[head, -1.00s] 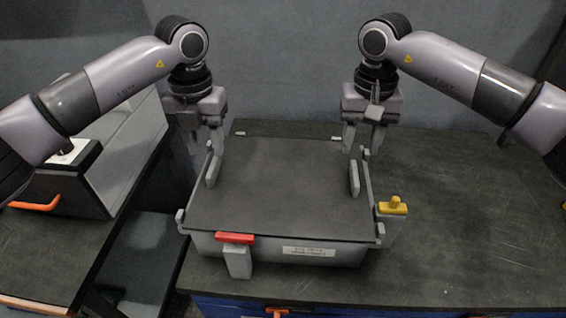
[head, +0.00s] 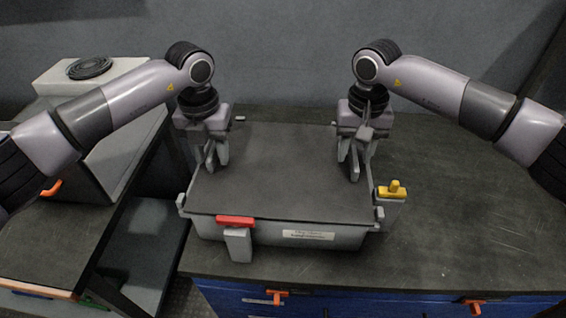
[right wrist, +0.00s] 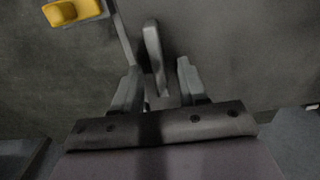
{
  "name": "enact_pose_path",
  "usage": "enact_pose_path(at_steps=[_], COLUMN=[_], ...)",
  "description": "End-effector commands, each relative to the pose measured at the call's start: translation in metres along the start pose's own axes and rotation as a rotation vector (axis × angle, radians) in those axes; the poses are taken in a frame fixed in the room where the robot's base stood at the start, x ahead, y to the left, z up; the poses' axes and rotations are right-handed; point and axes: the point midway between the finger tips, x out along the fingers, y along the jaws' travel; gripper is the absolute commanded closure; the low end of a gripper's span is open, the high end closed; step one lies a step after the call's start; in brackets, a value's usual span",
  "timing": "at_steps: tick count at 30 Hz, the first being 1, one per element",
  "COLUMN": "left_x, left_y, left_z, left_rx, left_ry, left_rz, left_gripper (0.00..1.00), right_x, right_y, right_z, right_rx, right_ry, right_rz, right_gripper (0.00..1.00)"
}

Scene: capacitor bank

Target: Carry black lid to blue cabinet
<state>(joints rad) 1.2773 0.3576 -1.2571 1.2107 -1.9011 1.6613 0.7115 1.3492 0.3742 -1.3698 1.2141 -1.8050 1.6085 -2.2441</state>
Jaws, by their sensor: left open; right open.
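The black lid (head: 280,175) lies flat on top of a grey box (head: 275,235), which stands on the dark top of the blue cabinet (head: 380,300). The lid has an upright grey handle near its left edge and another near its right edge. My left gripper (head: 216,160) is open at the left handle, which its fingers partly hide. My right gripper (head: 355,170) is open at the right handle. In the right wrist view, that handle (right wrist: 153,45) stands between the spread fingers (right wrist: 158,78), with a gap on either side.
A red latch (head: 236,221) is on the box front and a yellow latch (head: 392,189) on its right side. A lower surface lies left of the cabinet, with a white box (head: 120,68) carrying a black coil. The cabinet top right of the box is clear.

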Motion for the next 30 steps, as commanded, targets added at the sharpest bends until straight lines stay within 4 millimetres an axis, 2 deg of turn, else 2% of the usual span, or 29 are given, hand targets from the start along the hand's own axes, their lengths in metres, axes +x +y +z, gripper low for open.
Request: enact_pose_path(at_steps=[10,11,12,14,15,30], left_x=[0.0040,0.0040,0.0040,0.0039,0.0039,-0.0012], left_y=[0.0000,0.0000,0.0000,0.0000,0.0000,-0.0002], left_z=[0.0001,0.0001,0.0001,0.0001,0.0001,0.0006], left_rx=[0.000,0.000,0.000,0.000,0.000,0.000], left_ry=[-0.001,-0.001,0.000,0.000,0.000,-0.003], left_rz=[0.001,0.001,0.001,0.001,0.001,0.000], left_gripper=[0.57,0.64,0.77,0.96,1.00,1.00], right_x=[0.0044,0.0044,0.0043,0.0042,0.0042,0.0006], right_y=[-0.0001,-0.0001,-0.0001,-0.0001,-0.0001,-0.0001], right_z=[-0.0001,-0.0001,-0.0001,-0.0001,-0.0001,-0.0002], right_rx=[0.000,0.000,0.000,0.000,0.000,0.000], right_ry=[0.001,0.000,0.000,0.001,0.000,0.001], right_rz=[0.000,0.000,0.000,0.000,0.000,0.000], right_gripper=[0.57,0.64,0.77,0.96,1.00,1.00])
